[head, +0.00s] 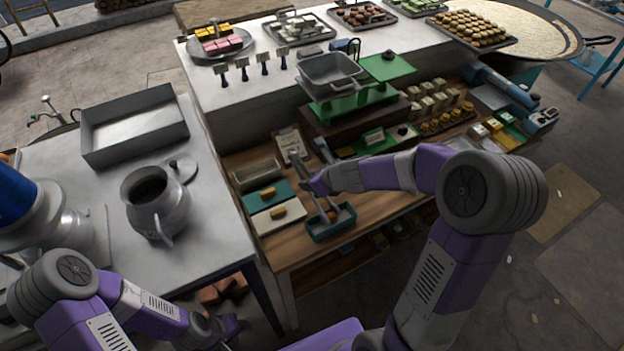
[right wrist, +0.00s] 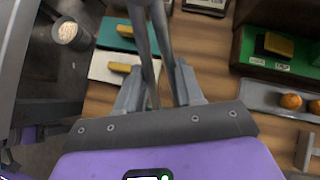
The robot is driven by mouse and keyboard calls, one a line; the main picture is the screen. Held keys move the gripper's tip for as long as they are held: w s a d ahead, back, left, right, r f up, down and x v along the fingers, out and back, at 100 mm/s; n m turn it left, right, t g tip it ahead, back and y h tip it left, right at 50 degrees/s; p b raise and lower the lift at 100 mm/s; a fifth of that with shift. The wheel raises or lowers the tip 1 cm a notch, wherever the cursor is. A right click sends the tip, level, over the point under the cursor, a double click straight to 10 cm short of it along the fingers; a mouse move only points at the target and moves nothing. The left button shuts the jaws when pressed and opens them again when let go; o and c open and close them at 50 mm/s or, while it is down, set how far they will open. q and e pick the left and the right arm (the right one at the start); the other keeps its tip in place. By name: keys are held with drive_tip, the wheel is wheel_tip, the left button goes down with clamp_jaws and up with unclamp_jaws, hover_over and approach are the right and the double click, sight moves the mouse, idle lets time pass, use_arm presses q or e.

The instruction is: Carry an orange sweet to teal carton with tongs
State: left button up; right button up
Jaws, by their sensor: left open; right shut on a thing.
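The teal carton (head: 345,222), a small open box, stands on the wooden table near its front edge. An orange sweet (head: 332,216) shows inside the carton's outline, close to the tong tips. I cannot tell whether it rests on the bottom or is held by the tongs. My right gripper (head: 316,185) is shut on the metal tongs (right wrist: 148,45), beside and above the carton. In the right wrist view the tongs run up from between the fingers (right wrist: 160,90); their tips are out of sight. My left gripper (head: 222,328) is open and empty, low beside the left table.
A teal board (head: 262,192) and a white board (head: 268,222), each with a yellow block, lie left of the carton. A grey tray (right wrist: 262,97) holds orange sweets. A silver pot (head: 158,205) stands on the left table. A green scale (head: 350,105) stands behind.

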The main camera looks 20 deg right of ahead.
drive_tip(key=shift+f, duration=0.15)
drive_tip(key=o, duration=0.4)
idle(0.4)
wheel_tip(320, 180, up, 10)
drive_tip(key=p, duration=1)
